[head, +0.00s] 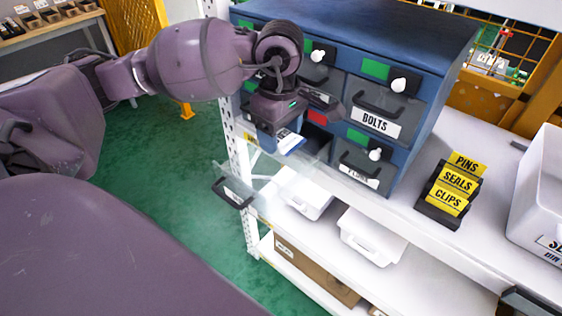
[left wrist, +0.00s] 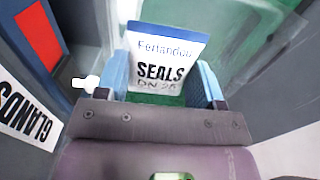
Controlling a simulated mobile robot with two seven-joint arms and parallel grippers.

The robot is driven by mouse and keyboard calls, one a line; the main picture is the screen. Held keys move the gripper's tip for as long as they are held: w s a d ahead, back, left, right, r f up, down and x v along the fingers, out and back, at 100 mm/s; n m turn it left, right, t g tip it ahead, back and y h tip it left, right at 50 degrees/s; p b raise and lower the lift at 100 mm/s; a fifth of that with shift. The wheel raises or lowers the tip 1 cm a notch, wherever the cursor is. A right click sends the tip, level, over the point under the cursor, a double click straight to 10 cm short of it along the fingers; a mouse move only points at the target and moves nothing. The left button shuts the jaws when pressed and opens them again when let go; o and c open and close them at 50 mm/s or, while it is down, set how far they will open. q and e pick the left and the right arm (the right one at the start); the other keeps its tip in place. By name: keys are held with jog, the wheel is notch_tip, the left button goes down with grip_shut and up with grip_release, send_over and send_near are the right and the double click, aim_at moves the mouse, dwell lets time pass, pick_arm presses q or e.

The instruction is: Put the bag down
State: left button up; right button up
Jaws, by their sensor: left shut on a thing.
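My left gripper (head: 279,131) is shut on a small bag (head: 290,144) with a blue top edge and a white label. The bag hangs beside the front of the blue drawer cabinet, above a pulled-out clear drawer (head: 232,173) with a black handle. In the left wrist view the bag (left wrist: 165,62) sits between the two blue fingers (left wrist: 164,88), its label reading "SEALS DN 25". Its lower end is hidden behind the gripper there. I cannot tell whether the bag touches the drawer. My right gripper is not in view.
The blue cabinet (head: 372,35) has drawers marked with red and green, one labelled BOLTS. A sign holder (head: 439,213) reading PINS, SEALS, CLIPS and a white bin (head: 541,205) stand on the white bench to the right. White trays (head: 371,236) sit on the shelf below.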

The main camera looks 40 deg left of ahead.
aim_at(280, 171)
pick_arm(q)
jog(key=shift+f+b, duration=0.3)
jog(key=shift+f, duration=3.8)
jog(key=shift+f, duration=0.2)
jog(key=o, duration=0.9)
jog(key=shift+r+p, duration=0.3)
jog(key=shift+r, duration=3.65)
jog(key=shift+d, duration=0.1)
